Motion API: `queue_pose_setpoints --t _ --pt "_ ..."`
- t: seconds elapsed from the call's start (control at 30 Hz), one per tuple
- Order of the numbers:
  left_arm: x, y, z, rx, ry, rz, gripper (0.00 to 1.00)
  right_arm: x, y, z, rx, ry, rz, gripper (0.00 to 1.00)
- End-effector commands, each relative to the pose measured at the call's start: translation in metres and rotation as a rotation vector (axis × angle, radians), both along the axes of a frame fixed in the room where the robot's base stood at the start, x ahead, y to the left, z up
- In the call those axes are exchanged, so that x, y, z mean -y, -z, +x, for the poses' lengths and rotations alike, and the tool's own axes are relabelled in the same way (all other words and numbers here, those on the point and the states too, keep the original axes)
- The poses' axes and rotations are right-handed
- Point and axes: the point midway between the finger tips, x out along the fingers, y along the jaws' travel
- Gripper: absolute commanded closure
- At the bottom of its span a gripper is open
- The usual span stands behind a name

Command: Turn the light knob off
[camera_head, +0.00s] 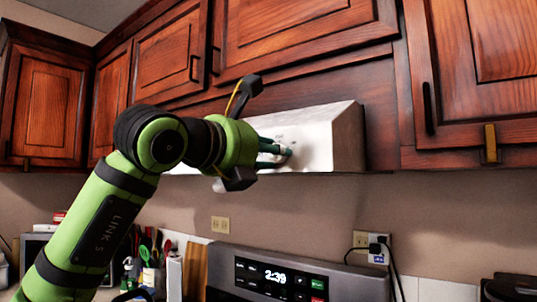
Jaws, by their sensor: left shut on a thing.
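The white range hood (343,133) is fixed under the dark wood cabinets, above the stove. The light knob (287,151) is a small pale knob on the hood's slanted front, with small printed marks around it. My left gripper (284,152) reaches it from the left and is shut on the knob. Its fingers cover part of the knob, so the knob's setting cannot be read. My green left arm crosses the left half of the head view. My right gripper is not in view.
Wood cabinets (300,28) line the wall above and on both sides of the hood. Below is the stove's back panel (345,285) with a lit clock. A utensil holder (150,277) stands at the lower left.

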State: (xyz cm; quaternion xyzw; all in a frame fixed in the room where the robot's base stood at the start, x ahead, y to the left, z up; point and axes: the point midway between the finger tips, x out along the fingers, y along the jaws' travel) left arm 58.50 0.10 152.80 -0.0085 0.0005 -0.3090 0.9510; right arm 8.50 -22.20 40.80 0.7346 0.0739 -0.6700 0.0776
Motion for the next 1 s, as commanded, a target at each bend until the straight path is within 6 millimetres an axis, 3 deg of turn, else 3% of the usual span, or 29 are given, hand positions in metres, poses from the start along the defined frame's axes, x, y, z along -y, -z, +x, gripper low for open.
queue_pose_setpoints --t 0.03,0.2,0.23,0.27,0.3,0.67,0.87,1.0 --pt "0.003 0.007 0.001 -0.017 0.004 0.009 0.99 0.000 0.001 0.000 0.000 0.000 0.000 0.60" --pt "0.003 0.008 0.001 -0.017 0.004 0.010 0.99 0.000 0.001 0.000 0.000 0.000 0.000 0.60" --pt "0.003 0.008 0.001 -0.017 0.004 0.010 0.58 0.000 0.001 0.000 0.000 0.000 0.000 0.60" --pt "0.003 0.008 0.001 -0.016 0.004 0.010 0.46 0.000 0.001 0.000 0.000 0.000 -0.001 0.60" --pt "0.003 0.007 0.001 -0.015 0.004 0.010 0.44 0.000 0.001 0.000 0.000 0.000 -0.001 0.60" --pt "-0.001 0.002 -0.002 -0.005 0.000 0.005 0.44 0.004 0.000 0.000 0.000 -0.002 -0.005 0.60" --pt "-0.018 0.002 -0.025 -0.001 0.000 0.005 0.44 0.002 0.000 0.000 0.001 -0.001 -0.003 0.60" --pt "-0.037 0.003 -0.050 -0.002 -0.001 0.008 0.44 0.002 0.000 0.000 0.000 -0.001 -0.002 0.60"
